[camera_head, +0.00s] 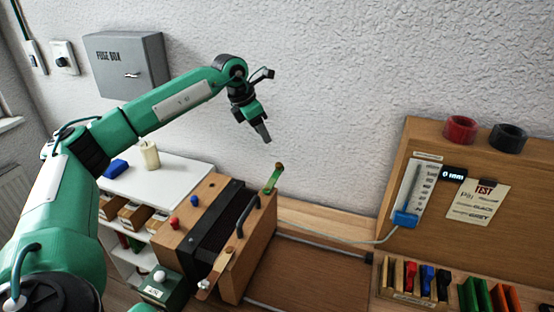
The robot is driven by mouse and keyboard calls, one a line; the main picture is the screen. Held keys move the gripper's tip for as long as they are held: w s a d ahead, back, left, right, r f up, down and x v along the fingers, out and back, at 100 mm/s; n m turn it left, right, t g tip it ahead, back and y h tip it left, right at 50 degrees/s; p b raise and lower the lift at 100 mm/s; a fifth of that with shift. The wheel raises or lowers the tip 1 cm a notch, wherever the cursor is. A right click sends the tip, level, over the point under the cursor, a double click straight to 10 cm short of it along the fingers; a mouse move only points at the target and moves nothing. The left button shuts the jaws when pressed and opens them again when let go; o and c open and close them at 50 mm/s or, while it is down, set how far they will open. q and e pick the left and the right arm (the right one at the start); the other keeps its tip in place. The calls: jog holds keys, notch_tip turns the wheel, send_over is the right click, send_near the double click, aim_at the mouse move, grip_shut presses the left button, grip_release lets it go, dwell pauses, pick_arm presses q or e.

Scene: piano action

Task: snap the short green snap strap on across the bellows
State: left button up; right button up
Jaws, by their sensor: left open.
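The bellows (222,219) is a black pleated band between the two halves of a wooden box. A short green strap (273,179) sticks up at the box's far end, tilted to the right; whether its lower end is fixed there is too small to tell. My left gripper (266,137) is open, pointing down in the air in front of the wall, above and apart from the green strap. My right gripper is not in view.
A black handle (242,216) arches on the box top. Red and blue knobs (194,200) stand on its left half. A white shelf (180,170) is behind left.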

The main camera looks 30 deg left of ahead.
aim_at(279, 164)
pick_arm(q)
jog(key=p+x, duration=0.3)
jog(key=x, duration=0.8)
jog(key=shift+d, duration=0.1)
jog(key=shift+w+f, duration=0.2)
jog(key=shift+f, duration=0.35)
jog(key=shift+d, duration=0.1)
grip_shut()
